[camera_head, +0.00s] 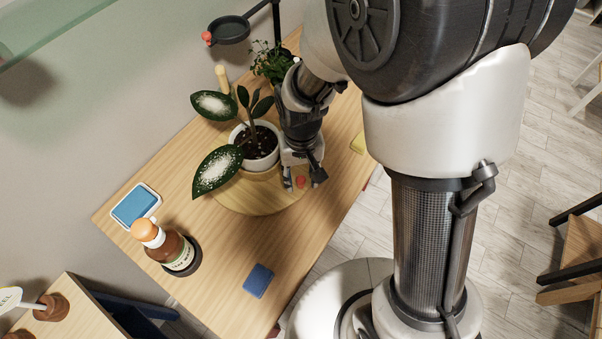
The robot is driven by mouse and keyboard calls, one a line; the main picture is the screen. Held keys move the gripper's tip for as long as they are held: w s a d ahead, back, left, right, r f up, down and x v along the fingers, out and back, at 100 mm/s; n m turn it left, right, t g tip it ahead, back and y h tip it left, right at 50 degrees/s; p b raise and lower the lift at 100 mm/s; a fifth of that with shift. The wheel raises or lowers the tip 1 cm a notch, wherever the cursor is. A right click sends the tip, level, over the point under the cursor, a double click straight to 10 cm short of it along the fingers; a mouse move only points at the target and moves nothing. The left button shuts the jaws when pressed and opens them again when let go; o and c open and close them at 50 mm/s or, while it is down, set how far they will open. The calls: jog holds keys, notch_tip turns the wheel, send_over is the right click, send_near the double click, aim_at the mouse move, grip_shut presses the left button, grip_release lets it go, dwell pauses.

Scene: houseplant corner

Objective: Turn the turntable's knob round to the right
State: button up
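The turntable (245,199) is a round light-wood disc on the wooden table. A white pot (262,162) with a large-leaved plant stands on it. White powder-like patches lie on two of its leaves. The small red knob (301,182) shows at the disc's right side. My gripper (303,181) points down at the knob, with one fingertip on its left and the other on its right. The fingers look spread, with small gaps to the knob. Whether either finger touches it is too small to tell. My gripper and wrist hide part of the disc's right edge.
A yellow block (358,143) sits at the right edge. The front table surface is mostly clear.

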grip_shut()
dwell(0.6)
